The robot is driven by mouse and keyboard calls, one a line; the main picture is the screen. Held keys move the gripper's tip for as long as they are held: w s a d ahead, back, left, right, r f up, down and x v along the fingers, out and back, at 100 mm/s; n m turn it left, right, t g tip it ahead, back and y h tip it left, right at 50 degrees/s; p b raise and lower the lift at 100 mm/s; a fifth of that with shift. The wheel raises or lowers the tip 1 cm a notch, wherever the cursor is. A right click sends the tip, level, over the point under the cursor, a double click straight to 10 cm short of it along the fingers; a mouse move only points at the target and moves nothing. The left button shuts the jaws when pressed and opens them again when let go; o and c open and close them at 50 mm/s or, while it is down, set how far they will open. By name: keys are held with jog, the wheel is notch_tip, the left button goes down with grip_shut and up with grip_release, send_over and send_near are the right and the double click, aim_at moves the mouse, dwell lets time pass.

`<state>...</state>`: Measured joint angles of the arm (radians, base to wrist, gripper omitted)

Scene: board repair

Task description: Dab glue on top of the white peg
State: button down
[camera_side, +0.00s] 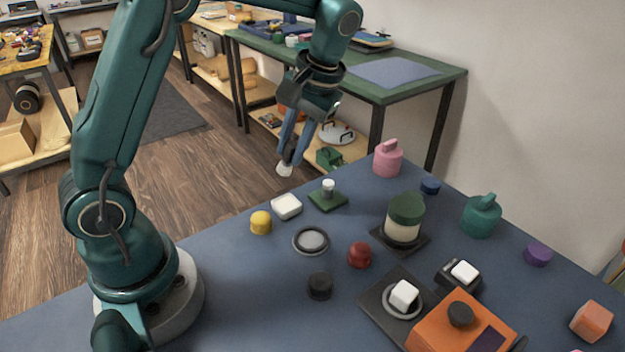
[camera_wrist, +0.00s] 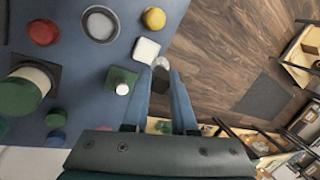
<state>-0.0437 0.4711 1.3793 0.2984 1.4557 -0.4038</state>
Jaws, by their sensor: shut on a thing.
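The white peg (camera_side: 328,186) stands upright on a small square green base (camera_side: 325,202) near the table's far edge. In the wrist view the peg (camera_wrist: 122,89) and its base (camera_wrist: 113,78) lie just left of the fingers. My gripper (camera_side: 289,152) is shut on a dark tool with a rounded white tip (camera_side: 284,169). The tip (camera_wrist: 161,63) also shows between the fingertips (camera_wrist: 161,75). It points down and is raised in the air, left of and apart from the peg in the side view. No glue is discernible on the peg's top.
A white block (camera_side: 286,206) and a yellow knob (camera_side: 261,222) sit nearby. A green-lidded jar (camera_side: 406,209), a ringed dish (camera_side: 310,241), a red knob (camera_side: 359,254) and a pink weight (camera_side: 388,160) stand around. The air between tool and peg looks clear.

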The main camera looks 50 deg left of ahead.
jog(key=shift+f, duration=3)
jog(key=shift+f, duration=0.7)
jog(key=shift+r, duration=0.1)
jog(key=shift+r, duration=3.5)
jog(key=s+d+r+m+t, duration=0.1)
jog(key=s+d+r+m, duration=0.1)
jog(key=d+r+m, duration=0.25)
jog(key=shift+w+a+r+t, duration=1.15)
jog(key=shift+w+r, duration=0.6)
jog(key=shift+w, duration=1.4)
jog(key=shift+t, duration=0.25)
jog(key=shift+d+f, duration=0.1)
jog(key=shift+f, duration=2.45)
